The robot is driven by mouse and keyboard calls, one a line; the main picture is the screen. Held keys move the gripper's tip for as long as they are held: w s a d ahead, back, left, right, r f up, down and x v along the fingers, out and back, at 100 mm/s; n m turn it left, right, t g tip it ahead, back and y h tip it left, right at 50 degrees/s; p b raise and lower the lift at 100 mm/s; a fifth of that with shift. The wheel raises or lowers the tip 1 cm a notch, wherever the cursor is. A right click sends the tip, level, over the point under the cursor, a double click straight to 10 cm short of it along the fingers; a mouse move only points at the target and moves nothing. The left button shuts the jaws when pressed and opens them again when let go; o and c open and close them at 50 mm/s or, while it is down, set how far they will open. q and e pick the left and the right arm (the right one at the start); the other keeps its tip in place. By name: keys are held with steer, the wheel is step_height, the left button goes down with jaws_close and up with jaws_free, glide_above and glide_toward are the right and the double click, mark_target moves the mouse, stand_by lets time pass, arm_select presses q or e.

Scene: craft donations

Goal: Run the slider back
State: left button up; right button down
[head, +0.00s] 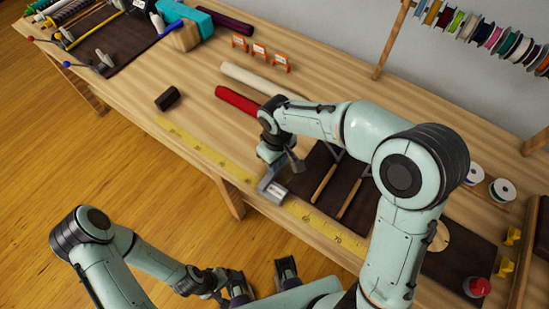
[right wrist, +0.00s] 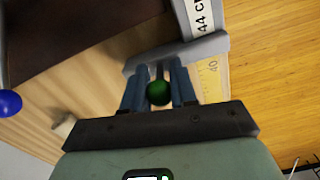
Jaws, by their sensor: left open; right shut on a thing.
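A yellow measuring strip (head: 205,152) runs along the table's front edge. A grey slider (head: 273,187) sits across it; in the right wrist view the slider (right wrist: 180,50) carries a label (right wrist: 202,22) reading 44, beside the strip's 40 mark (right wrist: 212,75). My right gripper (head: 278,158) is above the slider. In the right wrist view, my right gripper (right wrist: 158,88) is shut on the slider's green knob (right wrist: 158,93). My left gripper (head: 238,285) is open and low, off the table's front side; its fingers are only partly clear.
A black block (head: 167,98) lies just behind the strip on the left. A red roll (head: 240,101) and a cream roll (head: 258,78) lie behind the slider. Wooden-handled tools (head: 324,184) lie on a dark mat to its right. The strip's surface left of the slider looks clear.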

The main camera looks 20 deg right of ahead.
steer(key=shift+w, duration=0.1)
steer(key=c, duration=0.9)
jaws_free()
step_height(320, 180, up, 14)
steer(key=shift+f+p, duration=0.25)
steer(key=shift+p, duration=0.65)
